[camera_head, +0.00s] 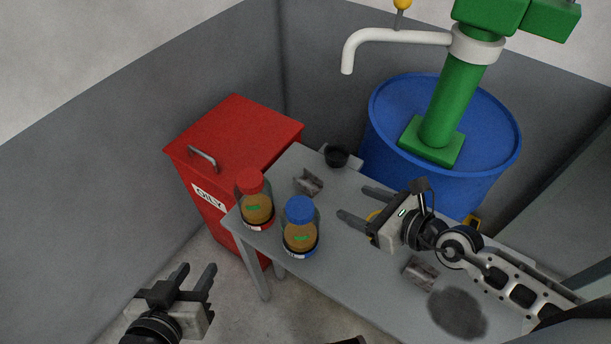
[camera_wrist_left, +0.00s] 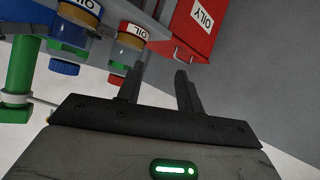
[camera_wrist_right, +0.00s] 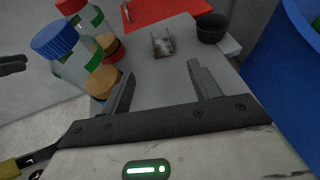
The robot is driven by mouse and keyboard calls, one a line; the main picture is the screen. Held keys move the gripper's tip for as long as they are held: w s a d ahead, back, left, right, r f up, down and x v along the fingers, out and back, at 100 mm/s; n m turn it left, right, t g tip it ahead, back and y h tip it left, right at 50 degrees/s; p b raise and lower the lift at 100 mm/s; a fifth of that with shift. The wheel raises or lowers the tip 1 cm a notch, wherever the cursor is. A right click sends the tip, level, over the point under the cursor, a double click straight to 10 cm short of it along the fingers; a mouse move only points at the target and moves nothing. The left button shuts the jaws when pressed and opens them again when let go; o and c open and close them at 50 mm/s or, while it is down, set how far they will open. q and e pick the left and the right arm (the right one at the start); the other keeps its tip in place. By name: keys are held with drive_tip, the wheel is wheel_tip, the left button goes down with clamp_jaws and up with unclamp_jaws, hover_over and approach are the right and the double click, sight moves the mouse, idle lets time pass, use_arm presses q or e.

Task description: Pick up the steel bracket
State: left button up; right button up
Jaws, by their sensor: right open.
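A small grey metal U-shaped bracket (camera_head: 308,182) sits on the table between the jars and the black cup; it also shows in the right wrist view (camera_wrist_right: 163,46), beyond the fingertips. A second, similar grey piece (camera_head: 420,273) lies nearer the front of the table, below my right arm. My right gripper (camera_head: 358,203) is open and empty above the table, its fingers pointing toward the first bracket and apart from it. My left gripper (camera_head: 198,268) is open and empty over the floor, left of the table.
A red-lidded jar (camera_head: 256,206) and a blue-lidded jar (camera_head: 300,232) stand on the table (camera_head: 345,260) left of my right gripper. A black cup (camera_head: 336,156) stands at the far end. A red bin (camera_head: 232,140) and a blue drum (camera_head: 390,120) flank the table.

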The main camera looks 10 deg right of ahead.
drive_tip(key=b, duration=0.2)
approach(308, 185)
drive_tip(key=w+a, duration=0.2)
drive_tip(key=shift+w+r, duration=0.1)
drive_tip(key=shift+w, duration=0.25)
drive_tip(key=shift+w+a+f, duration=0.2)
drive_tip(key=shift+w+a, duration=0.1)
drive_tip(key=shift+w, duration=0.1)
drive_tip(key=b+x, duration=0.1)
drive_tip(key=x, duration=0.3)
drive_tip(key=shift+w+a, duration=0.1)
drive_tip(key=shift+w, duration=0.15)
drive_tip(key=shift+w+a, duration=0.25)
drive_tip(key=shift+w, duration=0.05)
use_arm(q)
drive_tip(key=shift+f, duration=0.7)
drive_tip(key=shift+s+d, duration=0.1)
use_arm(e)
drive_tip(key=c, duration=1.1)
